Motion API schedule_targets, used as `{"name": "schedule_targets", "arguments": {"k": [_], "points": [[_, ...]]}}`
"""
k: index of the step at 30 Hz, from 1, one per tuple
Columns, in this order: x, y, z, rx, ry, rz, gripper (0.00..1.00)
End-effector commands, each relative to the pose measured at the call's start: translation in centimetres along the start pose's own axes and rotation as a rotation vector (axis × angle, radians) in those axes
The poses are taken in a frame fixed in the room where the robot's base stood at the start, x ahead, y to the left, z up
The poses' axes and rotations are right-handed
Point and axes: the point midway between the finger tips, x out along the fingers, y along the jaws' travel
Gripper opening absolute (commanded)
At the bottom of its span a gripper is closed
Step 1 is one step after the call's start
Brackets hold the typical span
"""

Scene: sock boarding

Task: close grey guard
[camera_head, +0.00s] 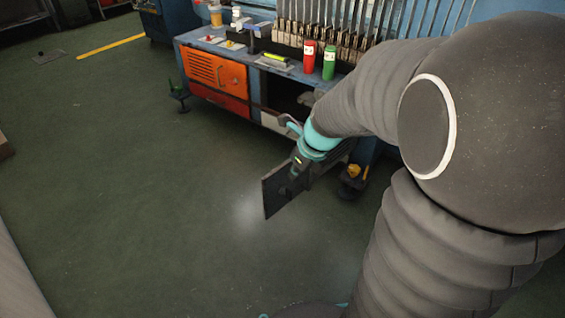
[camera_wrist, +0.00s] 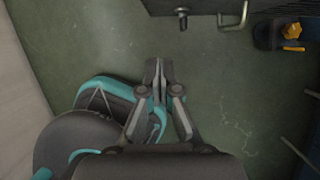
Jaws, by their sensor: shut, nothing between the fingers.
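A dark grey flat plate, which looks like the guard (camera_head: 271,199), stands out over the floor below the blue bench in the head view. It appears upright and swung away from the bench front. My gripper (camera_head: 288,186) overlaps it in that view; contact cannot be told. In the wrist view my gripper (camera_wrist: 158,76) has its fingers together and empty over green floor. Ahead of the fingertips, at the top edge, is a dark panel edge with a metal handle (camera_wrist: 233,17) and a round knob (camera_wrist: 182,17). Fingertips and handle are apart in the picture.
The blue bench (camera_head: 213,50) has an orange door (camera_head: 216,79) at left and a dark opening (camera_head: 285,96) beside it. Red (camera_head: 309,56) and green (camera_head: 329,64) bottles stand on top. A yellow-topped foot (camera_head: 354,175) is right of the plate. Floor at left is clear.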

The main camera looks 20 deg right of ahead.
Motion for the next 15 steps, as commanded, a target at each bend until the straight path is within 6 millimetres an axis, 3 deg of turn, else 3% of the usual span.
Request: {"name": "schedule_targets", "arguments": {"k": [12,15], "points": [[8.0,0.1,-0.2,-0.004,0.003,0.002,0.00],[9.1,0.1,0.5,-0.006,0.001,0.001,0.00]]}}
